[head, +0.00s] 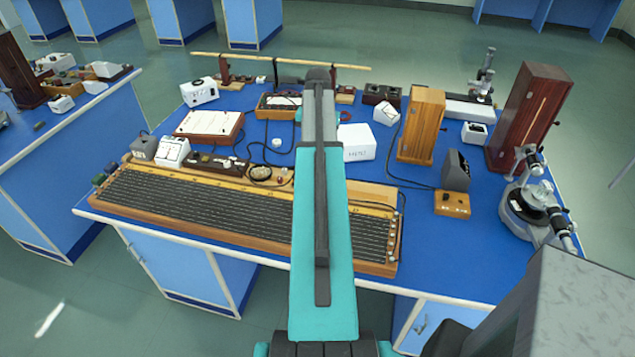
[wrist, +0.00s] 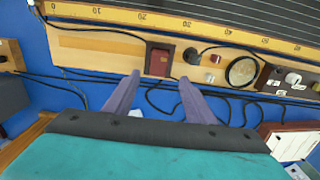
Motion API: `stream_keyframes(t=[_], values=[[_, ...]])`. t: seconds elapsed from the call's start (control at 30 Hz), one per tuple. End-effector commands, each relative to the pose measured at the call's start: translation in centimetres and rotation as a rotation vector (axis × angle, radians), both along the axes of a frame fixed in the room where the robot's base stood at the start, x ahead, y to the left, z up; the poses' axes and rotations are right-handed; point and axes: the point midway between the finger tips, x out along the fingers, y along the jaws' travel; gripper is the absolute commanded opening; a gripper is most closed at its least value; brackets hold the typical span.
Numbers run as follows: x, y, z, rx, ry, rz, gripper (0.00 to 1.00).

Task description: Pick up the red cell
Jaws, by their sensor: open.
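A dark red block with a black frame, which looks like the red cell (wrist: 159,60), sits on the wooden strip of the long wire board in the wrist view. My gripper (wrist: 160,78) is open, with its two fingers apart and nothing between them. The fingertips point toward the block, one to each side of it in the picture; I cannot tell the height gap. In the head view my own arm covers this part of the board, so neither the block nor the fingers can be made out there.
The long wire board (head: 215,205) lies along the bench's front edge. A round ring (wrist: 242,71) and small knobs are right of the block in the wrist view. Black cables (wrist: 80,88) run across the blue bench top. A wooden cabinet (head: 421,125) and white box (head: 357,142) stand behind.

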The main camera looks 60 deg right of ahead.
Motion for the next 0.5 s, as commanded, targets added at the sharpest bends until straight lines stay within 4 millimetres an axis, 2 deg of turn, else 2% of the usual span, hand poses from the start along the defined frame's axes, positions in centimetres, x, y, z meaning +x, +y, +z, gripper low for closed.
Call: stream_keyframes(t=[0.03, 0.23, 0.5], values=[[0.0, 0.0, -1.0, 0.0, 0.0, 0.0, 0.5], [0.0, 0.0, -3.0, -0.001, 0.0, 0.001, 0.5], [0.1, 0.1, -4.0, -0.001, 0.0, 0.001, 0.5]])
